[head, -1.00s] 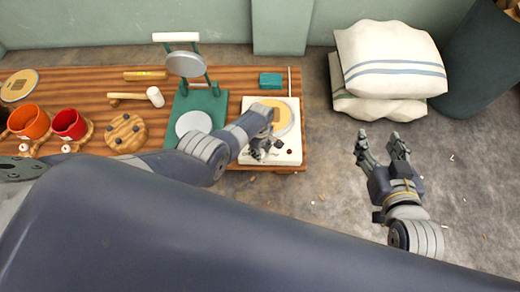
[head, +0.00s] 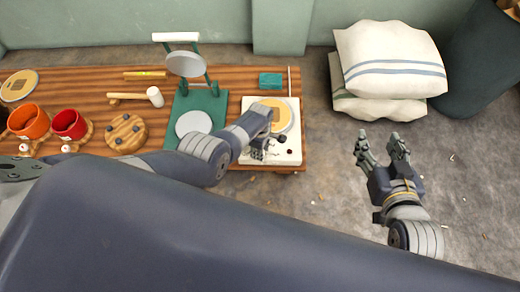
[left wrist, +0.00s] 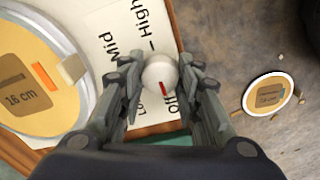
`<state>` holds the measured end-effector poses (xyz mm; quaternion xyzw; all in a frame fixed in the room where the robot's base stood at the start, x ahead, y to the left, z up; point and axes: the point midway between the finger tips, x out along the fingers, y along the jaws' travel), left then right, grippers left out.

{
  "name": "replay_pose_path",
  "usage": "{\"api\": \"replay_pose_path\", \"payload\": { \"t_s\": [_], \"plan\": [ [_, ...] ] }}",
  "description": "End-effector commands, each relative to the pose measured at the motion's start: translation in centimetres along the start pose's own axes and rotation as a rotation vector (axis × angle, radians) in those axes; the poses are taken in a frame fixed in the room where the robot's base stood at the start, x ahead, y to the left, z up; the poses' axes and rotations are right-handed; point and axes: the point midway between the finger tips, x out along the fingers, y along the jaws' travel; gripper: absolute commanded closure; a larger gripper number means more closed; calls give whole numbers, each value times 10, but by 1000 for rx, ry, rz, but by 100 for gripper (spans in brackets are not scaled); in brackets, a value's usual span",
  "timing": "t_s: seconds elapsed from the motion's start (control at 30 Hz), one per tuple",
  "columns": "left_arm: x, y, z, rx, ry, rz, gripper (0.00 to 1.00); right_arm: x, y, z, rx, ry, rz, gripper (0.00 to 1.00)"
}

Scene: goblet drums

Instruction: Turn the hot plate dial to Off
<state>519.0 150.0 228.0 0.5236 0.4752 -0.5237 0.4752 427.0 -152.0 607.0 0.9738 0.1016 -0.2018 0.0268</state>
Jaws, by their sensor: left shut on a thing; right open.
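The hot plate (head: 290,157) is a white box with a tan round top at the table's right end. In the left wrist view its white panel (left wrist: 105,22) carries the words Mid, High and Off, and one partly hidden word. The dial (left wrist: 157,68) is a pale round knob with a red mark, which points toward Off. My left gripper (head: 268,148) is shut on the dial, one finger on each side. My right gripper (head: 381,148) is open and empty over the floor.
A green stand (head: 217,107) with a round grey plate is left of the hot plate. A mallet (head: 154,97), orange cup (head: 28,122) and red cup (head: 69,124) are farther left. Cushions (head: 390,62) lie on the floor at the back right.

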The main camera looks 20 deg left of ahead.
Motion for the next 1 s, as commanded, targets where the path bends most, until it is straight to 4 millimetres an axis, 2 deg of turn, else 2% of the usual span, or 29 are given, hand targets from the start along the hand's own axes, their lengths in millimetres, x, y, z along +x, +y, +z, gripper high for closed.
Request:
{"api": "replay_pose_path", "payload": {
  "t_s": [0.07, 0.1, 0.17, 0.63, 1.0],
  "plan": [
    [0, 1, -1, -2, 1, 2, 93, 0, 0, 0, 0, 0, 0, 48],
    [0, 1, -1, -2, 1, 2, 62, 0, 0, 0, 0, 0, 0, 48],
    [0, 1, -1, -1, 1, 2, 48, 0, 0, 0, 0, 0, 0, 48],
    [-2, 0, 0, 1, 0, 1, 48, 0, 0, 0, -2, 1, 0, 48],
    [-24, 1, 0, 1, -1, 3, 48, 0, 0, 0, -1, 1, 0, 48]
  ]
}}
